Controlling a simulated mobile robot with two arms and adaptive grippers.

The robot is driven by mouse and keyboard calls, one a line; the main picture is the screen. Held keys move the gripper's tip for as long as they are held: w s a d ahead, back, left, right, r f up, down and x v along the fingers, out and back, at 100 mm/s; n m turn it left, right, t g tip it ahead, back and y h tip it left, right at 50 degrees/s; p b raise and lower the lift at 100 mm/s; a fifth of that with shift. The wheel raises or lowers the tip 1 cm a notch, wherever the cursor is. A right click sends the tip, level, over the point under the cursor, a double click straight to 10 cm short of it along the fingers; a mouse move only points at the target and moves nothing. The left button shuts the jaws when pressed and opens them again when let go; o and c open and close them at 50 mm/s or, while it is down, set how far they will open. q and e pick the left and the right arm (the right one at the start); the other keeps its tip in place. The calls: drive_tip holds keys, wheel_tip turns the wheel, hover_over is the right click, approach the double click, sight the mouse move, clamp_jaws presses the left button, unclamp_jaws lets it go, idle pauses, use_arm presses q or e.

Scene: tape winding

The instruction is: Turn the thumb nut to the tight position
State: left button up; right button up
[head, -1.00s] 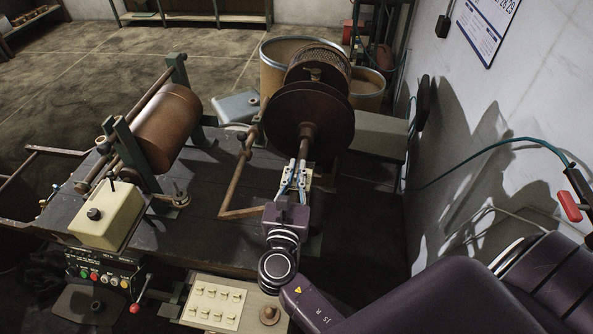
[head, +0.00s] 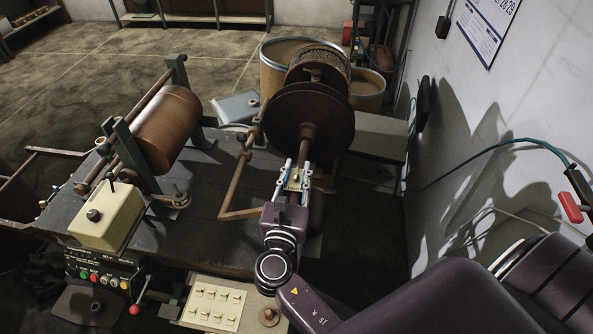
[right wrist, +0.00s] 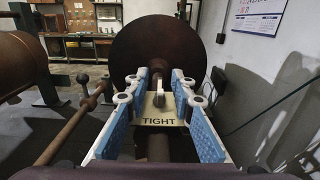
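My right gripper (head: 298,168) is open at the near end of the brown shaft (head: 307,142) of the reel. In the right wrist view its blue-padded fingers (right wrist: 159,80) stand apart on both sides of a pale plate (right wrist: 158,122) marked TIGHT. A small light upright piece (right wrist: 158,94), which looks like the thumb nut, stands above the lettering between the fingers. No finger visibly touches it. I cannot clearly tell its exact turn. The large dark reel disc (head: 311,112) is just beyond. My left gripper is not in view.
A brown roller (head: 167,128) in a green frame stands left on the dark bench (head: 210,200). A bent rusty rod (head: 234,188) lies close left of my right gripper. Drums stand behind the reel. The wall is at right.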

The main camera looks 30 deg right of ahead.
drive_tip(key=v, duration=1.2)
